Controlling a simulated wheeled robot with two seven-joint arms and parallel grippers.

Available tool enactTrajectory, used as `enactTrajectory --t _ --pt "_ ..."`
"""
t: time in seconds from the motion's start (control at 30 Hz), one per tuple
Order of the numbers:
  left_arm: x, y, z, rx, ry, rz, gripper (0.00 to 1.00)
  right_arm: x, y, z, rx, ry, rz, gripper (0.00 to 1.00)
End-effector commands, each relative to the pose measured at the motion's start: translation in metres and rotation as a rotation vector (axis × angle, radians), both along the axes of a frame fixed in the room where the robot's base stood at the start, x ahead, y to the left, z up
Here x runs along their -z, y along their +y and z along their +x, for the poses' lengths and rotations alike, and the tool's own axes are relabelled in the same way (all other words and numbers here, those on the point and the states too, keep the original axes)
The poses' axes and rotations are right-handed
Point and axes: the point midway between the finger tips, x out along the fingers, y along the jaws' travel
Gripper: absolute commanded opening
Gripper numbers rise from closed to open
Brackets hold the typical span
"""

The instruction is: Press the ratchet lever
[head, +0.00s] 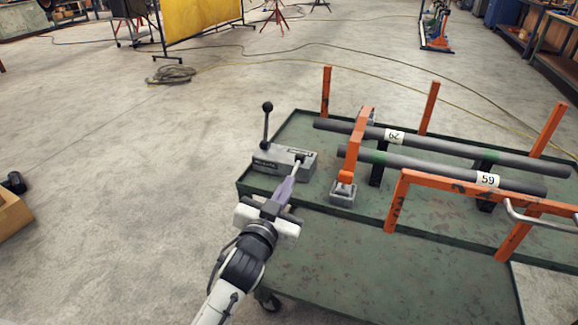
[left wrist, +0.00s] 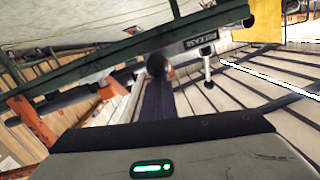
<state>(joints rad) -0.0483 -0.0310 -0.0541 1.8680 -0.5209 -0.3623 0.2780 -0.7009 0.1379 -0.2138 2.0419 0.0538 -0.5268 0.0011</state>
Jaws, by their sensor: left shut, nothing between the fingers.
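A grey block-shaped device (head: 283,160) sits on the left corner of the green cart. An upright lever (head: 266,128) with a black ball knob rises from its left end. The lever also shows in the left wrist view (left wrist: 206,64), where it hangs downward. My left gripper (head: 292,172) is shut and empty, its fingertips close to the right end of the device. A dark ball (left wrist: 157,66) shows at the fingertips in the left wrist view; whether they touch it I cannot tell. My right gripper is not in view.
The green cart (head: 370,277) carries two grey pipes (head: 450,148), an orange clamp (head: 356,145), orange posts and an orange rail (head: 456,187) to the right. The concrete floor left of the cart is mostly clear. A yellow screen (head: 195,18) stands behind.

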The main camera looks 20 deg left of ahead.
Motion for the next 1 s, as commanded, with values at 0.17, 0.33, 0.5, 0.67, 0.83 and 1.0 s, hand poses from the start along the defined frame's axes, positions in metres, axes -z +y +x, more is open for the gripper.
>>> enactTrajectory --t 0.17,0.33,0.5,0.67,0.83,1.0 --pt "-0.029 0.001 -0.001 -0.003 0.005 0.001 0.00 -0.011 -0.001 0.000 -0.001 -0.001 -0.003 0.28" --pt "-0.065 0.000 0.000 -0.001 -0.003 0.002 0.00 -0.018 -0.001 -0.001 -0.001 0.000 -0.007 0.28" --pt "-0.090 0.000 0.000 0.000 -0.006 0.002 0.00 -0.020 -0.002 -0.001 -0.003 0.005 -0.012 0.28" --pt "-0.099 -0.001 0.000 0.001 -0.007 0.003 0.00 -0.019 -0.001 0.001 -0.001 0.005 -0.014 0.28" --pt "-0.100 -0.001 0.000 0.002 -0.008 0.002 0.00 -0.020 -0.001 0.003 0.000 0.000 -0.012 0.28" --pt "-0.100 -0.001 0.000 0.002 -0.009 0.002 0.00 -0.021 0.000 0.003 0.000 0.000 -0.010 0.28"
